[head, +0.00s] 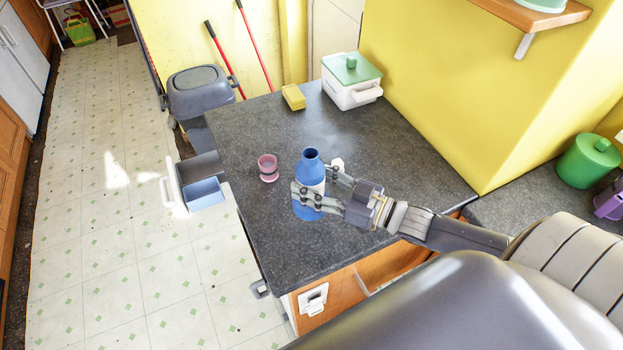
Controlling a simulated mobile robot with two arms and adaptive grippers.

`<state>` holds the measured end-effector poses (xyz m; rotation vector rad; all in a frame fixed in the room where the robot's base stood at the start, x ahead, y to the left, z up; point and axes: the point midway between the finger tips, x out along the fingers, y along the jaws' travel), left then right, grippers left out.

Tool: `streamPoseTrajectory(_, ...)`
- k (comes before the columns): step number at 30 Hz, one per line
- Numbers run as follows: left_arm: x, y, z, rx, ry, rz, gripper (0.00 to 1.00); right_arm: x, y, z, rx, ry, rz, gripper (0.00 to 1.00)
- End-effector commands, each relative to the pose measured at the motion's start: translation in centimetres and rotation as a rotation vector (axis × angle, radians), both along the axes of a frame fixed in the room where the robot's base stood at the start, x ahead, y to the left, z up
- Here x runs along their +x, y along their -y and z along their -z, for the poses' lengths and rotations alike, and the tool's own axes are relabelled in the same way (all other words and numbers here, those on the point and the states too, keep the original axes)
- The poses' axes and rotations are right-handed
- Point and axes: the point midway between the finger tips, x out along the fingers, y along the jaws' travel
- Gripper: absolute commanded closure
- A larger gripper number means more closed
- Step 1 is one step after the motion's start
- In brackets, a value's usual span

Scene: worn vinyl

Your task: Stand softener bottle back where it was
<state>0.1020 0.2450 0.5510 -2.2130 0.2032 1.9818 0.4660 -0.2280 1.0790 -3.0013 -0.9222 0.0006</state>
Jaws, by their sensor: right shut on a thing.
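The softener bottle (310,163) is blue with a pale label band and an open dark mouth at the top. It is upright at the middle of the dark grey countertop (370,140). My right gripper (313,187) comes in from the right and is shut around the bottle's body, hiding part of its label. I cannot tell whether the bottle's base touches the countertop. A pink cup (268,168) stands to the left of the bottle, apart from it. My left gripper is not in view.
A small white thing (337,163) sits just behind my right gripper, partly hidden. A yellow sponge-like block (293,97) and a white box with green lid (350,82) stand at the back. An open drawer (198,182) juts out left. The back-right countertop is clear.

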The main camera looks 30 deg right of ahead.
Motion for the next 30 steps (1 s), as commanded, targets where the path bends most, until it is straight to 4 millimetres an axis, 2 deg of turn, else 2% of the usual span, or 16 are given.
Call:
streamPoseTrajectory(3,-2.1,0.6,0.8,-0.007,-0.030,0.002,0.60,0.1,0.0,0.8,0.001,0.003,0.000,1.00)
streamPoseTrajectory(7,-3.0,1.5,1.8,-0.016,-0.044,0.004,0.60,0.1,0.0,2.0,0.000,0.002,0.000,1.00)
streamPoseTrajectory(11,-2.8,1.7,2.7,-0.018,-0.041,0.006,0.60,0.1,0.0,3.3,0.001,0.003,0.000,1.00)
streamPoseTrajectory(18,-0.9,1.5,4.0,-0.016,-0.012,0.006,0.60,0.1,0.0,5.2,0.001,0.003,0.000,1.00)
streamPoseTrajectory(22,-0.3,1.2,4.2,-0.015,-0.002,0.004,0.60,0.0,0.0,5.7,0.001,0.004,0.000,1.00)
streamPoseTrajectory(30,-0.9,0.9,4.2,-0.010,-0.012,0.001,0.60,0.0,0.0,5.6,0.001,0.003,0.000,1.00)
